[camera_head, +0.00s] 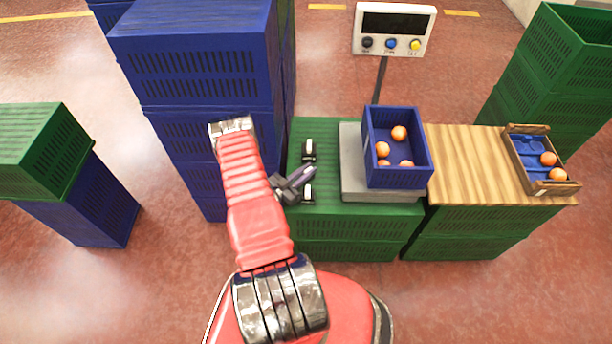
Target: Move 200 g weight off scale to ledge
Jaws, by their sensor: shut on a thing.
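My gripper (302,184) is over the green crate top that serves as a ledge (330,135), left of the scale. It is shut on a small black-and-white weight (308,194), partly covered by the fingers. I cannot tell whether this weight touches the ledge. A second black-and-white weight (309,150) stands on the ledge just beyond the gripper. No mass marking can be read on either. The scale's grey platform (352,180) carries a blue crate (398,178) with several oranges (399,133). No weight shows on the platform's visible part.
The scale's display (395,24) stands on a post behind and looks dark. A wooden board (465,165) to the right bears a small wooden tray (553,187) with oranges. Tall blue crates (200,60) rise close to the left of my arm. Green crates (550,80) stand at right.

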